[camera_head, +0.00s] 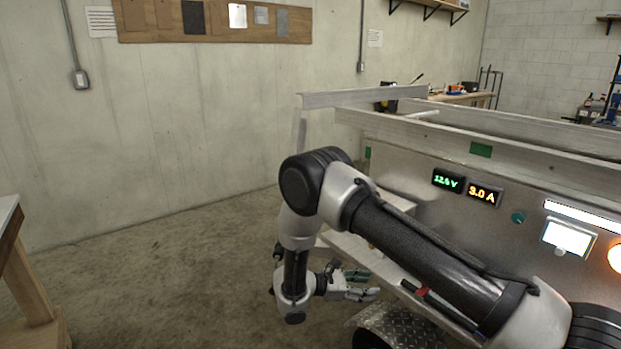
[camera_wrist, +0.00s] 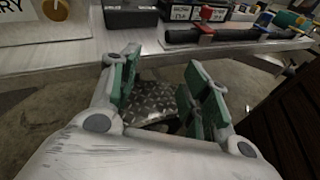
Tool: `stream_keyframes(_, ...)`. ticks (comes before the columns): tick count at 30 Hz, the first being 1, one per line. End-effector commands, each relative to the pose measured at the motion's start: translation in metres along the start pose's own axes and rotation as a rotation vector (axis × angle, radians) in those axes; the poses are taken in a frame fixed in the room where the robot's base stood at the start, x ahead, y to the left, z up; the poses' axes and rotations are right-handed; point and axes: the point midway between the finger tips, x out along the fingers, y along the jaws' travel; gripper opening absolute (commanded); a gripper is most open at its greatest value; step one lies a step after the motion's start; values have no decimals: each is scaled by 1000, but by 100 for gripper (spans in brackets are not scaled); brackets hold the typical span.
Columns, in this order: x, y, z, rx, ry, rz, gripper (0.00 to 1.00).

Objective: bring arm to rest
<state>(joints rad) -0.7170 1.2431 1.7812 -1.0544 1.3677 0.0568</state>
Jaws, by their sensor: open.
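My arm reaches across the right half of the head view, bent at the elbow. My gripper (camera_head: 362,285) hangs low at its end, in front of the trailer's side. In the wrist view my gripper (camera_wrist: 162,85) shows its two green-padded fingers spread apart, with nothing between them. Beyond the fingers are a diamond-plate metal surface (camera_wrist: 160,100) and the floor. The trailer's shelf edge (camera_wrist: 60,55) lies just past the fingertips.
The aluminium trailer (camera_head: 400,145) fills the right, with lit meters (camera_head: 467,187) on its panel. A wooden table (camera_head: 30,285) stands at left. The floor (camera_head: 170,270) between is clear.

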Motion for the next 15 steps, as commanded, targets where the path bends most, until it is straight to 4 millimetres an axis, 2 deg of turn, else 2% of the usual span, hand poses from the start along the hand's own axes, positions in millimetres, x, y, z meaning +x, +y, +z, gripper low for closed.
stream_keyframes(1,1,-7,19,28,32,-62,47)
stream_keyframes(8,7,-45,99,183,182,-344,47)
stream_keyframes(15,6,-92,203,455,401,-652,47)
